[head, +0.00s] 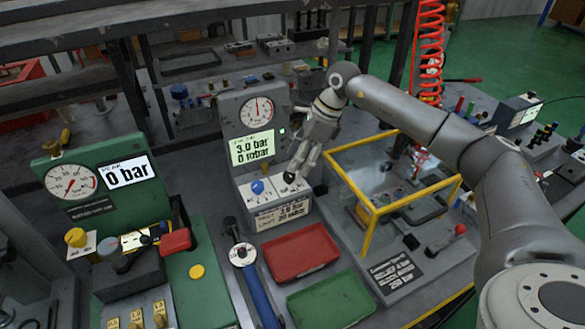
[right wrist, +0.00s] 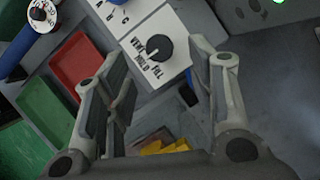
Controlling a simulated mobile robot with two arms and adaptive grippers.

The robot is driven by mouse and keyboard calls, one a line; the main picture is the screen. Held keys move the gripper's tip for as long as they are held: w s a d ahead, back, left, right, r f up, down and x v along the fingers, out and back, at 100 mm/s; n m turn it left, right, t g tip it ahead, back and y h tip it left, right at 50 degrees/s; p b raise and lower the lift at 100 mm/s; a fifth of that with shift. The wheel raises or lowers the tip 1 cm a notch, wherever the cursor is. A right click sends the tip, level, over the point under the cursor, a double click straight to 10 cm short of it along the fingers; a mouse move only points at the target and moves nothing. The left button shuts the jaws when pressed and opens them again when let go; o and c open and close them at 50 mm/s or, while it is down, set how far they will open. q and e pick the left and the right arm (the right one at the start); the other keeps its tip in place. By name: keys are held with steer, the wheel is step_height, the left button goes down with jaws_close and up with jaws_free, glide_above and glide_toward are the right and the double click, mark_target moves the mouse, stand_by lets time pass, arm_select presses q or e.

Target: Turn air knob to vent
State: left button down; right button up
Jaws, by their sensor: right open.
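The air knob is a round black knob (right wrist: 160,47) on a white plate marked VENT, HOLD and FILL in the right wrist view. A small light mark on it points to the lower left, but I cannot tell exactly which word it meets. In the head view the knob (head: 289,177) sits low on the front of the grey gauge box (head: 225,110). My right gripper (head: 305,180) is open in front of it. In the wrist view its fingers (right wrist: 162,62) spread on either side of the knob, with no clear contact. My left gripper is out of view.
The box's screen (head: 252,148) reads 3.0 bar and 0 mbar. A blue knob (head: 257,187) is left of the air knob. Red (head: 300,251) and green (head: 331,302) trays lie in front. A yellow frame (head: 368,215) stands close on the right. A green gauge panel (head: 97,180) is left.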

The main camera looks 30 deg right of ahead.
mark_target(290, 174)
steer(key=x, duration=0.5)
steer(key=shift+p, duration=0.35)
steer(key=c, duration=1)
steer(key=m, duration=0.2)
steer(key=m+t+h, duration=0.1)
steer(key=m, duration=0.1)
steer(key=shift+s+a+m+b, duration=0.2)
steer(key=shift+m+b, duration=0.1)
steer(key=shift+b, duration=0.1)
steer(key=shift+a+m+t+h+b, duration=0.1)
steer(key=shift+m+t+h+b, duration=0.3)
steer(key=shift+m, duration=0.7)
steer(key=shift+a+m+t+h+b, duration=0.15)
steer(key=shift+m+h+b, duration=0.3)
steer(key=shift+m, duration=0.65)
steer(key=shift+d+r, duration=0.1)
steer(key=shift+d, duration=0.05)
